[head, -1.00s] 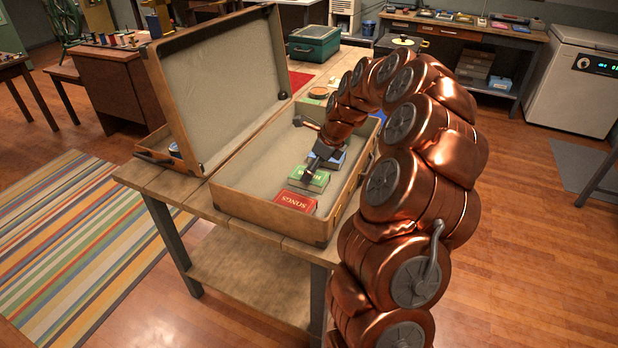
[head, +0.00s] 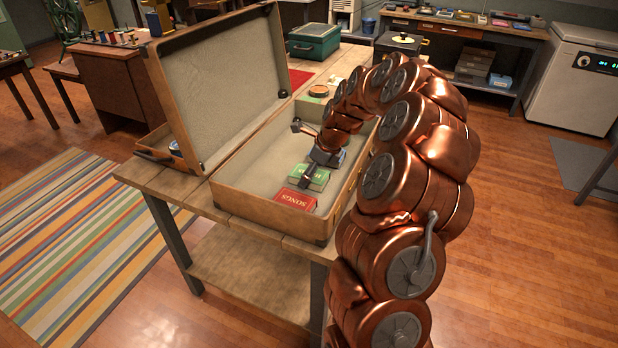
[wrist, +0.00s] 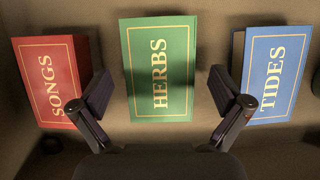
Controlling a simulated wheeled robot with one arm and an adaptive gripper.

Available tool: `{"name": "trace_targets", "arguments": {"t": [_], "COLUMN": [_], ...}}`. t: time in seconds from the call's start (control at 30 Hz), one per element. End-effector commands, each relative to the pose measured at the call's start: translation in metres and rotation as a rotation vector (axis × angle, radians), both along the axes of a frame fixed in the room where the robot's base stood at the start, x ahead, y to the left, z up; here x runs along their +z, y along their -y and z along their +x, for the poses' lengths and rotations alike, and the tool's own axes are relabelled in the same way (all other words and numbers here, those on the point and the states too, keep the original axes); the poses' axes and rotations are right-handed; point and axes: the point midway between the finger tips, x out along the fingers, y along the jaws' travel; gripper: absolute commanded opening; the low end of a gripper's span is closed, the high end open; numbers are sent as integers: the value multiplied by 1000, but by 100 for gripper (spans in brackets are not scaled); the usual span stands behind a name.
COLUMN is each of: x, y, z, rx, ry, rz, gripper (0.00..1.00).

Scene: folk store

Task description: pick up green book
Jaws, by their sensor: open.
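The green book (wrist: 158,70), titled HERBS, lies flat in the open suitcase (head: 262,212). In the head view the green book (head: 318,177) is partly covered by my gripper (head: 312,168). In the wrist view my gripper (wrist: 165,98) is open, with one finger on each side of the green book's lower part. The fingers stand apart from its edges, and nothing is held. I cannot tell the exact height of the fingertips over the book.
A red SONGS book (wrist: 50,85) lies left of the green one and a blue TIDES book (wrist: 270,75) right of it, with narrow gaps between. The raised suitcase lid (head: 225,85) stands to the left.

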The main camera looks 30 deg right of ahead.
Motion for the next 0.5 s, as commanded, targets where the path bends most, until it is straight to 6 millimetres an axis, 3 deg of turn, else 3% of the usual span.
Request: {"name": "trace_targets", "arguments": {"t": [0.27,0.5], "x": [0,0], "y": [0,0], "z": [0,0], "rx": [0,1], "ry": [0,0], "rz": [0,0], "gripper": [99,74]}}
